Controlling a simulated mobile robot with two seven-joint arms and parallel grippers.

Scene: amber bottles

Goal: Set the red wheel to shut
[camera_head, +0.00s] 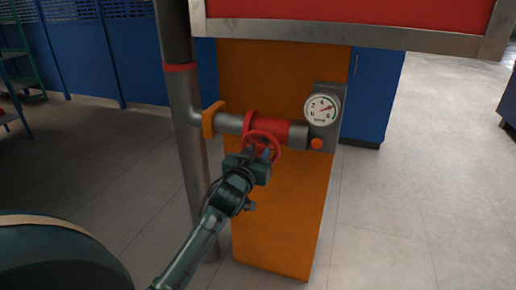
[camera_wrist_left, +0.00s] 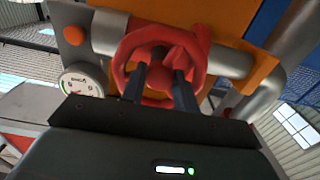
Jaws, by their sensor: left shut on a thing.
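The red wheel (camera_head: 266,145) sits on a red valve body (camera_head: 272,130) on a grey pipe, in front of an orange panel. My left gripper (camera_head: 261,154) comes up from below and is at the wheel. In the left wrist view the wheel (camera_wrist_left: 128,55) fills the top middle, and the fingers of my left gripper (camera_wrist_left: 160,80) reach into it, shut on part of it. The exact contact is partly hidden by the fingers. A round white gauge (camera_head: 322,109) stands right of the valve; it also shows in the left wrist view (camera_wrist_left: 80,86). My right gripper is not in view.
A grey vertical pipe (camera_head: 186,110) stands left of the valve. A red board with a grey frame (camera_head: 350,32) hangs above. The orange panel (camera_head: 275,215) is close behind my left gripper. Blue cabinets (camera_head: 372,95) stand behind. The floor at right (camera_head: 420,200) is clear.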

